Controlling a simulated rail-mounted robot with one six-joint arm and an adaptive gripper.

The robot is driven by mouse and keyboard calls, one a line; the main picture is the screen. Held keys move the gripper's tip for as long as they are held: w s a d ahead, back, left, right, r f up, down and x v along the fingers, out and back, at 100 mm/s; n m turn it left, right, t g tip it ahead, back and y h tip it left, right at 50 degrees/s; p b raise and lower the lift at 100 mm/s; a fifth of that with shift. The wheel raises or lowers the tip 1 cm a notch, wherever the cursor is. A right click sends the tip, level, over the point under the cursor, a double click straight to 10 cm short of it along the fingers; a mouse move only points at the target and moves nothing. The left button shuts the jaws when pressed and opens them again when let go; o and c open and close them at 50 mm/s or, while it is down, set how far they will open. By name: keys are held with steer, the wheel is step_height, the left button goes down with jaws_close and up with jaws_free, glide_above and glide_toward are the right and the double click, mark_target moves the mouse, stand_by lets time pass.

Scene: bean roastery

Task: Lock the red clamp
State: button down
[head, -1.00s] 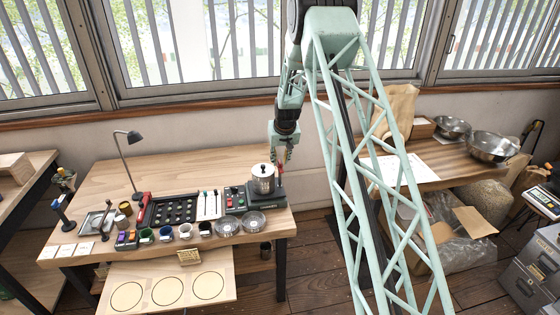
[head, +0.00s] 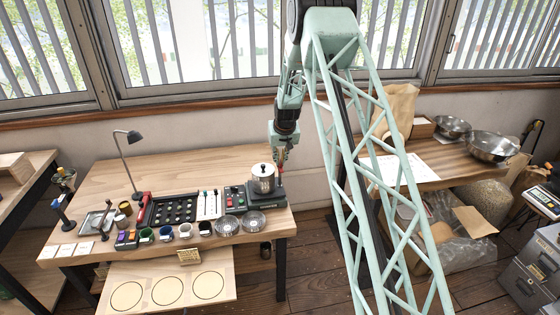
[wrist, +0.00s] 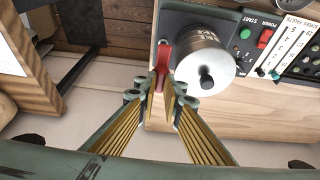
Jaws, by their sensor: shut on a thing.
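The red clamp (wrist: 163,56) shows in the wrist view as a red lever beside the metal canister (wrist: 205,62), on the edge of the dark green machine. My gripper (wrist: 161,88) is shut on the clamp's near end, with its fingertips around it. In the head view my gripper (head: 281,160) is just right of the lidded canister (head: 263,180), at the table's right end. There the clamp is a tiny red spot, mostly hidden by the gripper. I cannot tell how far the clamp is turned.
A control panel with a red switch (wrist: 265,39) lies beside the canister. Glass dishes (head: 254,221), small cups and a black tray (head: 175,211) crowd the table's front. The back of the wooden table (head: 200,160) is clear.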

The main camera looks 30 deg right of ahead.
steer(key=shift+w+a+f+m+g+h+b, duration=0.15)
steer(key=shift+m+h+b, duration=0.3)
steer(key=shift+m+b, duration=1.5)
steer(key=shift+m+g+h+b, duration=0.25)
steer(key=shift+m+h+b, duration=0.35)
steer(key=shift+b, duration=2.4)
steer(key=m+b, duration=0.2)
steer(key=b, duration=0.1)
steer(key=shift+g, duration=0.3)
steer(key=shift+w+a+m+h+b, duration=0.15)
steer(key=shift+m+h+b, duration=0.2)
steer(key=shift+m+b, duration=0.7)
steer(key=m+g+b, duration=0.1)
steer(key=m+g, duration=0.1)
steer(key=m, duration=0.2)
steer(key=shift+h, duration=0.3)
steer(key=m+g, duration=0.1)
steer(key=m, duration=0.1)
steer(key=m+p, duration=0.1)
steer(key=m, duration=0.1)
steer(key=shift+w+m+g, duration=0.15)
steer(key=shift+m+g, duration=0.15)
steer(key=shift+g, duration=0.1)
steer(key=shift+r, duration=0.2)
steer(key=c, duration=2.7)
jaws_free()
steer(key=shift+c, duration=0.2)
